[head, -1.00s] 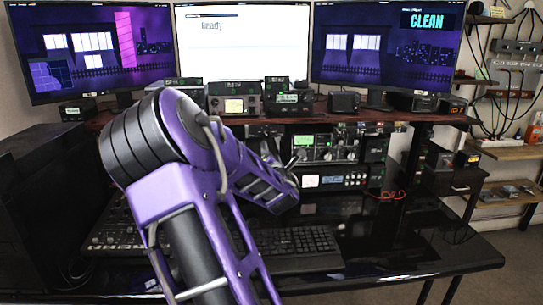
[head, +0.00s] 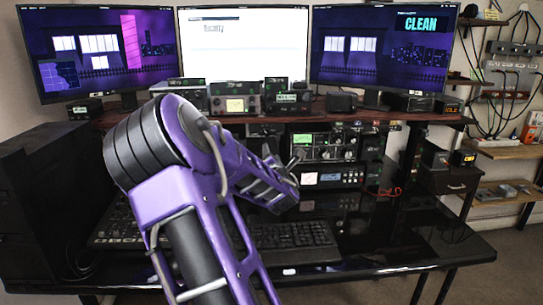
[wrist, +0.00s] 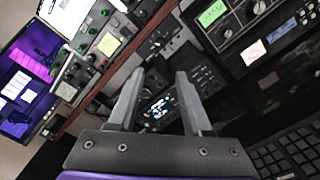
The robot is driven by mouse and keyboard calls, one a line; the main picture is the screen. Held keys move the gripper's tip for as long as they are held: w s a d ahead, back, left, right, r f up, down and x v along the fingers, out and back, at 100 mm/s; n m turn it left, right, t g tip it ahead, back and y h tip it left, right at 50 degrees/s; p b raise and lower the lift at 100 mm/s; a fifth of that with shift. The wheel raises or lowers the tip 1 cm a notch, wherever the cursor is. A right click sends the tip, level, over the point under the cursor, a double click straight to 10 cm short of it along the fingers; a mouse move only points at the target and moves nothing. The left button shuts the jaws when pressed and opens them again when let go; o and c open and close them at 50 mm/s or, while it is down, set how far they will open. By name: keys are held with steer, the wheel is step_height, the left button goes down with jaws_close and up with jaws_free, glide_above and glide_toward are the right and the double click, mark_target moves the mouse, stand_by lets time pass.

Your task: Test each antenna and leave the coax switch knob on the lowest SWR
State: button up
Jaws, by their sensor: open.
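My gripper (wrist: 160,75) is open in the wrist view, with nothing between its fingertips. It points at dark equipment below the shelf, and a small device with a lit display (wrist: 157,108) shows between the fingers. In the head view my arm covers the left part of this equipment. A tuner-like unit with a green display (head: 302,139) and several knobs sits under the shelf; it also shows at the upper right of the wrist view (wrist: 212,14). A unit with a pale meter (head: 308,178) is below it. I cannot tell which knob is the coax switch.
The wooden shelf (head: 440,118) carries several small radios and meters under three monitors. The middle monitor (head: 245,60) is white; the right one (head: 385,50) reads "CLEAN". A keyboard (head: 295,240) lies on the glossy desk (head: 420,250). Cabled boxes hang on the right wall.

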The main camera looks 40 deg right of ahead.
jaws_close()
stand_by(1.4)
